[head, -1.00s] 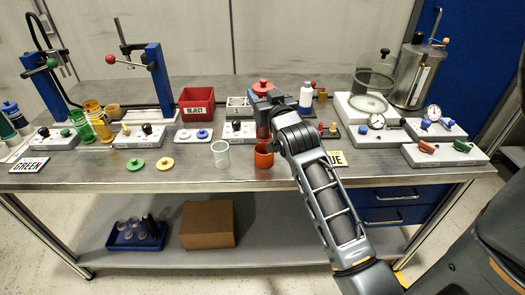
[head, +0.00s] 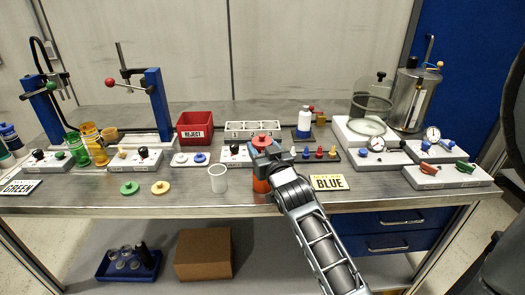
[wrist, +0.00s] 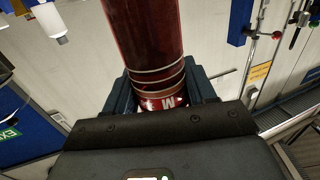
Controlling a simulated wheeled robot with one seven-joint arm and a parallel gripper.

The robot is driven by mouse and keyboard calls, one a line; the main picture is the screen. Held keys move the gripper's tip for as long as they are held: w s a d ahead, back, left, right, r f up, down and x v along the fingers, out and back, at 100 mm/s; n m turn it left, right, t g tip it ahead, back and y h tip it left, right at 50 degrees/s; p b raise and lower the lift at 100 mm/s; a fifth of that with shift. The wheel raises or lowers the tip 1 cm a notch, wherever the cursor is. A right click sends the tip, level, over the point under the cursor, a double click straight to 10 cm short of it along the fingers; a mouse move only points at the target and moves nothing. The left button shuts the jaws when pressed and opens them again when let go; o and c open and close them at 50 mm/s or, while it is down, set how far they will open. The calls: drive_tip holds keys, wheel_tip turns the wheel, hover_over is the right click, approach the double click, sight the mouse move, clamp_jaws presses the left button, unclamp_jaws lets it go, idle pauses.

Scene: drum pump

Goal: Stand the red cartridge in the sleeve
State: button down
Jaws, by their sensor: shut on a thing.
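The red cartridge (head: 263,141) shows its red knobbed top just above my gripper (head: 262,158) in the head view. My gripper is shut on the cartridge, which looks upright. In the wrist view the cartridge (wrist: 145,40) is a see-through red cylinder with thin bands and a lettered label between the jaws.
Behind are a small switch box (head: 234,152), a rack of coloured pegs (head: 318,155) and a red REJECT bin (head: 195,128).

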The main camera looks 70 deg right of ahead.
drive_tip(key=shift+f, duration=0.15)
drive_tip(key=shift+c, duration=1.8)
unclamp_jaws()
